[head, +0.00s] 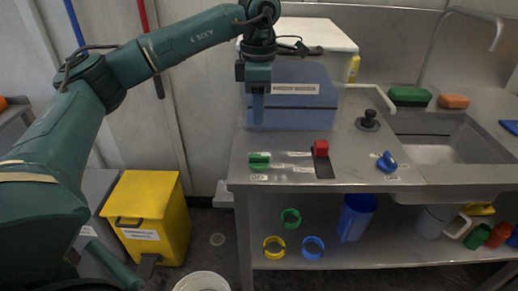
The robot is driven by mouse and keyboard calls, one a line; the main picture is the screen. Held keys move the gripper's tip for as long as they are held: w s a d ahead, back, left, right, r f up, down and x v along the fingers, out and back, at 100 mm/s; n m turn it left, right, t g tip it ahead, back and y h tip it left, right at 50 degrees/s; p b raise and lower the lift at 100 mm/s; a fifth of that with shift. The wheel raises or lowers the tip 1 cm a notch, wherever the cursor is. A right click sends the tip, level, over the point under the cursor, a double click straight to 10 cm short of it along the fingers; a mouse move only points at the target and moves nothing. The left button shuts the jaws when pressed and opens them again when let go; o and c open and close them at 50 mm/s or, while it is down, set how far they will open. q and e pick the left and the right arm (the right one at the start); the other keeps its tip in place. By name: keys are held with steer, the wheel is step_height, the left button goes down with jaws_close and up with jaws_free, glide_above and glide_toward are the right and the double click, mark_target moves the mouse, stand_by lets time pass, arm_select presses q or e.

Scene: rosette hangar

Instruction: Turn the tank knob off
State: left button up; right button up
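A blue see-through tank (300,108) with a white label and a white lid stands at the back of the steel counter. Along the counter's front are a green knob (259,162) at the left, a red lever handle (321,148) on a dark slot plate in the middle, and a blue knob (387,162) at the right. The small labels beside them are too small to read. My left gripper (257,118) points down in front of the tank's left side, above and behind the green knob, apart from it. Its fingers overlap in this view, so their opening is unclear. My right gripper is out of view.
A sink (440,140) with green and orange sponges behind it is at the right. A black knob-like fitting (367,120) stands near the sink. A yellow bin (147,212) stands left of the counter (285,178). Cups and rings lie on the lower shelf (375,251).

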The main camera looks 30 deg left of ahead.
mark_target(259, 155)
arm_select(q)
step_height(259, 155, down, 12)
steer(key=shift+f, duration=0.1)
steer(key=shift+d, duration=0.1)
steer(key=shift+c, duration=0.5)
jaws_close()
